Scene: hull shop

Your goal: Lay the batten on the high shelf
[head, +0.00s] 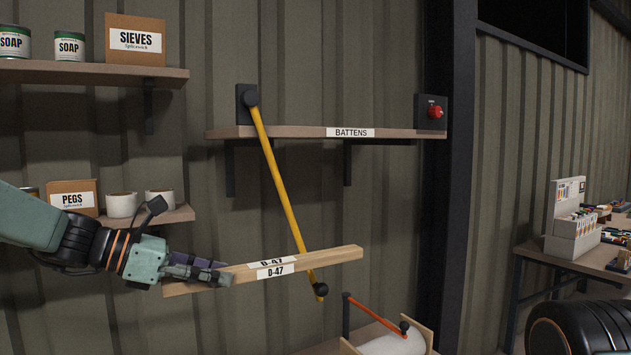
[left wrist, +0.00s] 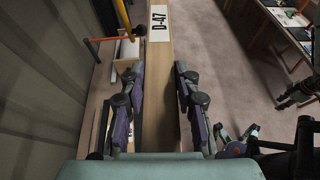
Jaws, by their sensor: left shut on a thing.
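The batten (head: 335,258) is a pale wooden bar with D-47 labels. My left gripper (head: 225,274) is shut on it near its left end and holds it in the air, roughly level, its right end slightly higher in the picture. In the left wrist view the batten (left wrist: 157,95) runs between the purple-grey fingers (left wrist: 157,105). The high shelf (head: 290,132), labelled BATTENS, is on the wall above the batten; its visible edge looks empty. A yellow bar (head: 277,185) slants down from a dark wall plate across the shelf's front. The batten covers part of its lower end.
A red knob (head: 434,112) on a black box sits at the shelf's right end. Shelves with soap tins (head: 69,46), a SIEVES box (head: 135,40) and a PEGS box (head: 73,197) are at left. An orange bar (head: 375,313) and white roll (head: 395,345) are below.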

